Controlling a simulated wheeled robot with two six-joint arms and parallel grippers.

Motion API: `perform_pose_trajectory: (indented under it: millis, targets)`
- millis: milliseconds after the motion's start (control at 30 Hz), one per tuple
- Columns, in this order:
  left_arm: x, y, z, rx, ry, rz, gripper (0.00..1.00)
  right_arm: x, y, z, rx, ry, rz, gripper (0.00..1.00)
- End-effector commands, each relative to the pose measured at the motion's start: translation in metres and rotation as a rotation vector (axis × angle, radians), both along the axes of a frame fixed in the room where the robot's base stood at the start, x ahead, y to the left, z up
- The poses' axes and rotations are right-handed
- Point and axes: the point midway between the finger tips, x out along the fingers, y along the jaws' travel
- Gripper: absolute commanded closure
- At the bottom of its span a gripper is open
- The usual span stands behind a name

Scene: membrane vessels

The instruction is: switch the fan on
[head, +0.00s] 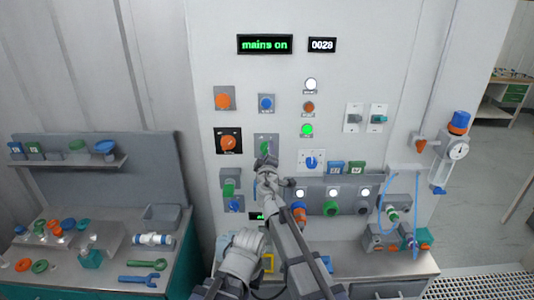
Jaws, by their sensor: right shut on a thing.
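A tall pale control panel (210,60) faces me, with a green display (265,44) that reads "mains on". My right gripper (265,162) is at the panel's middle, in front of a small grey switch plate (266,140). It is shut on the switch there, which its fingers mostly hide. I cannot tell which way the switch is set. No label naming the fan is readable. My left gripper does not show; grey arm links of mine cover the lower middle.
Close around are an orange rotary knob (228,143) on black, a blue knob (312,162) and a lit green lamp (307,130). A counter (322,45) reads 0028. Left, a bench (110,275) holds coloured caps and wrenches. Valves and blue tubing (380,205) stand right.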

Motion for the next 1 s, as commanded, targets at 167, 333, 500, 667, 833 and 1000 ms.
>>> perform_pose_trajectory:
  millis: [167,333,500,667,833,1000]
  targets:
    - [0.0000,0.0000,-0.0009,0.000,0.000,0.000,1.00,-0.0020,0.0000,-0.0011,0.048,0.001,0.000,0.98]
    - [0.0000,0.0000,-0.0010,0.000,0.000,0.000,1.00,-0.0021,0.0001,-0.0012,0.066,0.001,0.000,0.98]
    - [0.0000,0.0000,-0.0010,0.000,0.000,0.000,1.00,-0.0022,0.0001,-0.0013,0.070,0.001,0.000,0.98]
    - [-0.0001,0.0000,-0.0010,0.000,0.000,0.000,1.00,-0.0023,0.0001,-0.0013,0.070,0.001,0.000,0.98]
    - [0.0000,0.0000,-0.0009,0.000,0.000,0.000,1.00,-0.0019,0.0001,-0.0012,0.068,0.001,0.000,0.28]
    - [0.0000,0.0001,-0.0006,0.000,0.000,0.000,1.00,-0.0012,0.0001,-0.0008,0.066,0.001,0.000,0.12]
